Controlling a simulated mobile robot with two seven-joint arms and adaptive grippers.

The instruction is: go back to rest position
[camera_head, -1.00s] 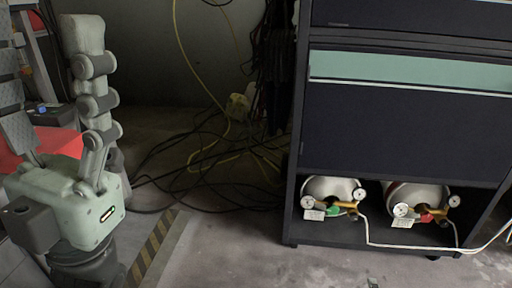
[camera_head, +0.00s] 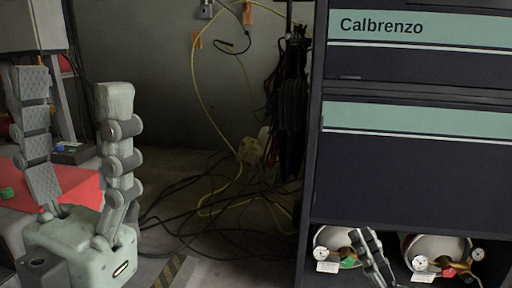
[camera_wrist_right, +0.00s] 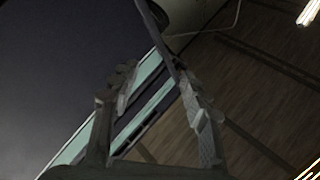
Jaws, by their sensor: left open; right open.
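My left gripper (camera_head: 72,95) stands at the left of the head view with its two segmented fingers pointing up. The fingers are wide apart with nothing between them. My right gripper shows in the head view only as a finger (camera_head: 372,258) at the bottom edge, in front of the cabinet's lower shelf. In the right wrist view my right gripper (camera_wrist_right: 152,78) has both fingers spread and empty, pointing up past the cabinet's green-striped front.
A dark cabinet (camera_head: 415,165) labelled Calbrenzo fills the right. Gas cylinders with gauges (camera_head: 435,250) lie on its bottom shelf. Cables (camera_head: 215,205) tangle on the floor in the middle. A red surface (camera_head: 75,188) lies behind my left gripper.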

